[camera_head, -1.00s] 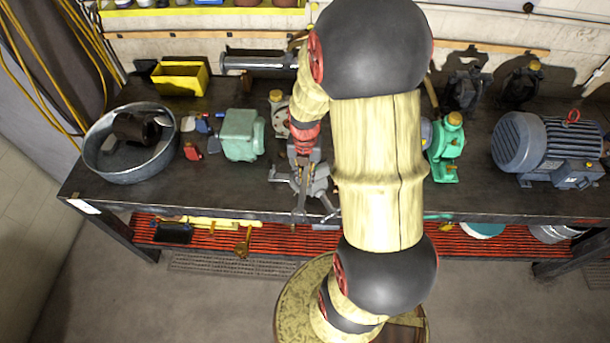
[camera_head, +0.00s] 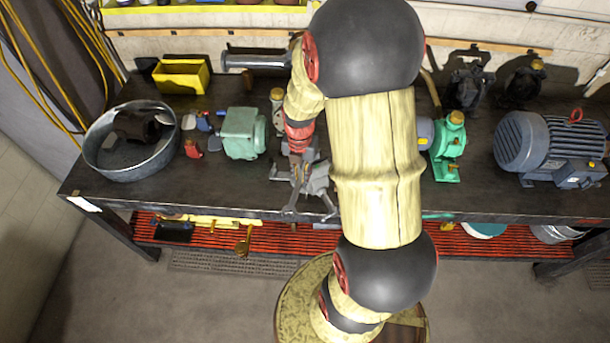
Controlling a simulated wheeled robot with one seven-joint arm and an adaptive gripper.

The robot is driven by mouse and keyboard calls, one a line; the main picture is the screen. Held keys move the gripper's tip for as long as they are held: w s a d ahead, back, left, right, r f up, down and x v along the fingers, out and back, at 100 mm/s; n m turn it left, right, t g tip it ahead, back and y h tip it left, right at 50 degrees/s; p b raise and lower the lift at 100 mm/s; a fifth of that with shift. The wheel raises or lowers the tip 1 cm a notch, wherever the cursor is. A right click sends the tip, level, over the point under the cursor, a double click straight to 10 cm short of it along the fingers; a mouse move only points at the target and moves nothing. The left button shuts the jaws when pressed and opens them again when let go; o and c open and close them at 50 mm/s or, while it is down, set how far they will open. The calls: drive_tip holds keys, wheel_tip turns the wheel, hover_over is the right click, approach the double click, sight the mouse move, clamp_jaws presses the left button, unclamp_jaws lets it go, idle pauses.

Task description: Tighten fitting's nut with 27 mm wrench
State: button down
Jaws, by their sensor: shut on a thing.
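My gripper (camera_head: 298,168) is at the end of my arm, over the front middle of the workbench. It is shut on a grey wrench (camera_head: 294,198), whose open-jaw end points toward the bench's front edge. A grey metal fixture (camera_head: 317,180), which looks like a vise, stands right beside the gripper and is partly covered by my arm. The fitting and its nut are too small or hidden to make out. I cannot tell whether the wrench touches the nut, nor read its size.
On the dark bench (camera_head: 245,195) stand a metal basin (camera_head: 130,172), a yellow bin (camera_head: 181,77), a pale green housing (camera_head: 243,134), a green pump (camera_head: 449,147) and a blue-grey motor (camera_head: 548,146). A red slatted shelf (camera_head: 200,243) lies below. My arm hides the bench's middle.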

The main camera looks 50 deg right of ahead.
drive_tip(key=shift+w+a+m, duration=0.15)
drive_tip(key=shift+w+m, duration=0.15)
drive_tip(key=shift+w, duration=0.05)
drive_tip(key=shift+w+a+m, duration=0.2)
drive_tip(key=shift+w+m, duration=0.3)
drive_tip(key=shift+w, duration=0.1)
drive_tip(key=shift+w+a+m, duration=0.2)
drive_tip(key=shift+w+m, duration=0.3)
drive_tip(key=shift+w, duration=0.15)
drive_tip(key=shift+w+a+m, duration=0.2)
drive_tip(key=shift+w+m, duration=0.85)
drive_tip(key=shift+m, duration=0.05)
